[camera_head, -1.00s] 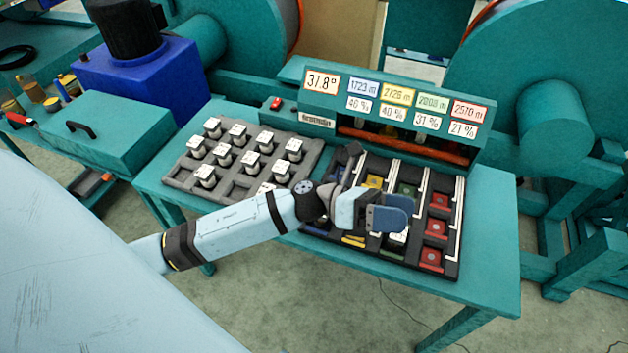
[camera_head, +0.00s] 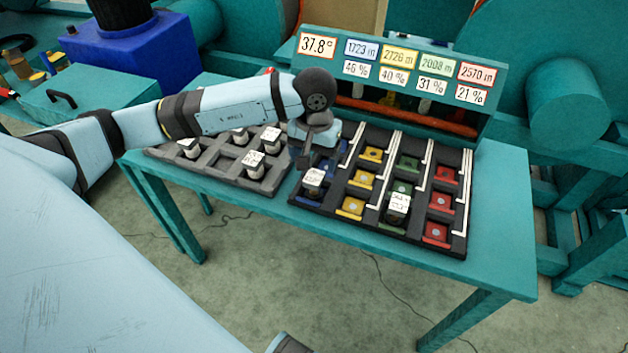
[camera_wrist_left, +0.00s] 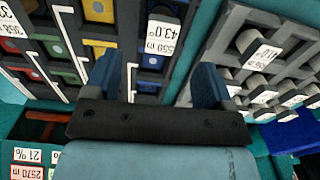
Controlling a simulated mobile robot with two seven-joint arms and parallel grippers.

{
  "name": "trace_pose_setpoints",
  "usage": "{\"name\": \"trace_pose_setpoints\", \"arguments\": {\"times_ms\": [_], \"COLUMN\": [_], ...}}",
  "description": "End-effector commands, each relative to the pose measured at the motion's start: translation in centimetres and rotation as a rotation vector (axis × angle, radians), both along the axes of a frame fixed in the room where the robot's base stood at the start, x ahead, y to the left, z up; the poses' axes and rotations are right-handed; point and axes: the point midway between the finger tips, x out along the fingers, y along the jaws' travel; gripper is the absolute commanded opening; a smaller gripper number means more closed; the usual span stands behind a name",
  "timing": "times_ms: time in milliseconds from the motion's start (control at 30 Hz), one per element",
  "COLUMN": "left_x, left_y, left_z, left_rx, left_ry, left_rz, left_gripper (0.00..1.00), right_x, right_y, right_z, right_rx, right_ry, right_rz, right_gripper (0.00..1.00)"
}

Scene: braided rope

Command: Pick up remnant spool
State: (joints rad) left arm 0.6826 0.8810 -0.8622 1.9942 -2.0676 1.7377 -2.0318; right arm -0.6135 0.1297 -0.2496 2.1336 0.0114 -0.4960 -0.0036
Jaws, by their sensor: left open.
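Remnant spools with white labels stand in two trays. Several, such as one spool (camera_head: 254,165), stand in the grey tray, partly hidden by my left arm. In the black tray, one spool (camera_head: 313,180) sits at the front of the blue column, and another (camera_head: 398,205) sits in the green column. My left gripper (camera_head: 318,155) is open and empty above the blue column, just behind that column's spool. In the wrist view, a spool labelled 559 m, 43.0° (camera_wrist_left: 165,32) shows beyond the gap between the open fingers (camera_wrist_left: 155,82), not touching them. My right gripper is out of view.
The grey tray (camera_head: 215,172) and black tray (camera_head: 375,232) lie side by side on a teal table (camera_head: 490,225). A display panel (camera_head: 412,75) with number cards rises at the back. White dividers separate the coloured columns. The table's right side is clear.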

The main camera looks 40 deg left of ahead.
Motion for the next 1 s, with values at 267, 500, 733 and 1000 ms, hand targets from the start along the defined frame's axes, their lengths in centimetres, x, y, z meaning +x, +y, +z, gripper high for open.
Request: {"name": "trace_pose_setpoints", "arguments": {"times_ms": [267, 500, 733, 1000], "left_x": [0.0, 0.4, 0.7, 0.7], "left_y": [-0.1, 0.4, 0.6, 0.6], "left_z": [-3.2, -5.3, -8.3, -8.4], "left_rx": [-0.004, -0.004, -0.004, -0.004], "left_ry": [0.000, 0.003, 0.001, -0.001], "left_rz": [0.000, 0.002, 0.002, 0.001], "left_gripper": [0.77, 0.77, 0.77, 0.65], "right_x": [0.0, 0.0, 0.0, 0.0], "right_y": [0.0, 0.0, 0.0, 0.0], "right_z": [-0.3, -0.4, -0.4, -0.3], "right_rx": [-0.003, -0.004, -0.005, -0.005], "right_ry": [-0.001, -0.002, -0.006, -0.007], "right_rz": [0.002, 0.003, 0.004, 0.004], "right_gripper": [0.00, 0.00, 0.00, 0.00]}}
